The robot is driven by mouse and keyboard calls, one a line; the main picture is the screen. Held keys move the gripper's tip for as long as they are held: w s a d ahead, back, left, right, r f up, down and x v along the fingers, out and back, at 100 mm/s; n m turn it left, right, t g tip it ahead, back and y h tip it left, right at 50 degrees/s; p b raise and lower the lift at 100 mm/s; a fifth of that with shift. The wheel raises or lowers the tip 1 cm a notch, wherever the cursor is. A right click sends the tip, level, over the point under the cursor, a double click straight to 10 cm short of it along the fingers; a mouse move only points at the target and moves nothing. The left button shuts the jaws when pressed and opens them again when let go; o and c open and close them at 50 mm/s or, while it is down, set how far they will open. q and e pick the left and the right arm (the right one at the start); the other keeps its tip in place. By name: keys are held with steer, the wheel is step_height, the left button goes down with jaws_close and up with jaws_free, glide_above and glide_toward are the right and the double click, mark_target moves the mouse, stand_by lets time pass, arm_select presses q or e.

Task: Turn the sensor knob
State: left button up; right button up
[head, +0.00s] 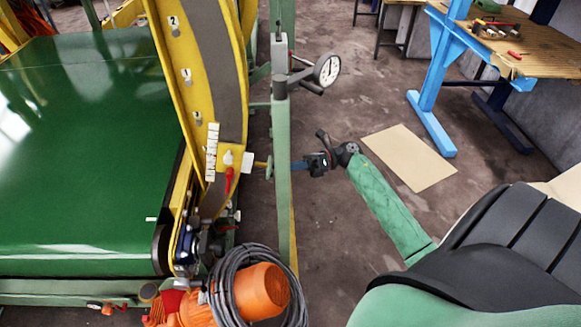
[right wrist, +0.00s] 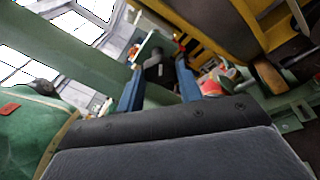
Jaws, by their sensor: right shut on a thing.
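My right gripper (head: 298,165) reaches in from the right with its blue fingers at the green upright post. In the right wrist view its two blue fingers (right wrist: 159,88) stand on either side of a dark part (right wrist: 158,66), which looks like the sensor knob. The gripper is shut on it. In the head view a small yellow-green stem with a disc (head: 265,165) shows just left of the post, beside a white block (head: 247,161) on the yellow frame. The post partly hides the fingertips and their contact. My left gripper is not in view.
The green post (head: 284,215) stands close to my right gripper, with a dial gauge (head: 327,70) higher up. An orange motor (head: 262,291) with coiled grey cable is below. A green conveyor belt (head: 80,150) fills the left. Open floor lies right, before a blue-legged workbench (head: 430,95).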

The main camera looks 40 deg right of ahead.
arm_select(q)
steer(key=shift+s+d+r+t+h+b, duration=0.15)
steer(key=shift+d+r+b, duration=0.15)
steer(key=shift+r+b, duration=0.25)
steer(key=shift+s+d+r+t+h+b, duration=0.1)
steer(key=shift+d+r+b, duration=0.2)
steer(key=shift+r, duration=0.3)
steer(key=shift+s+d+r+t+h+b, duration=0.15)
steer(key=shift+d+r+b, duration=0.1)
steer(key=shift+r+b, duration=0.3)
arm_select(e)
steer(key=shift+w+f+m+g+y, duration=0.15)
steer(key=shift+m+y, duration=0.4)
steer(key=shift+m, duration=0.8)
steer(key=shift+s+m+g+y, duration=0.1)
steer(key=shift+m+g+y, duration=0.3)
steer(key=shift+m, duration=1)
steer(key=shift+w+f+m+g+y, duration=0.1)
steer(key=shift+m+y, duration=0.55)
steer(key=shift+m, duration=0.7)
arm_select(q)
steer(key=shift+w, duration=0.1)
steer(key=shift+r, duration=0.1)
arm_select(e)
steer(key=o, duration=0.7)
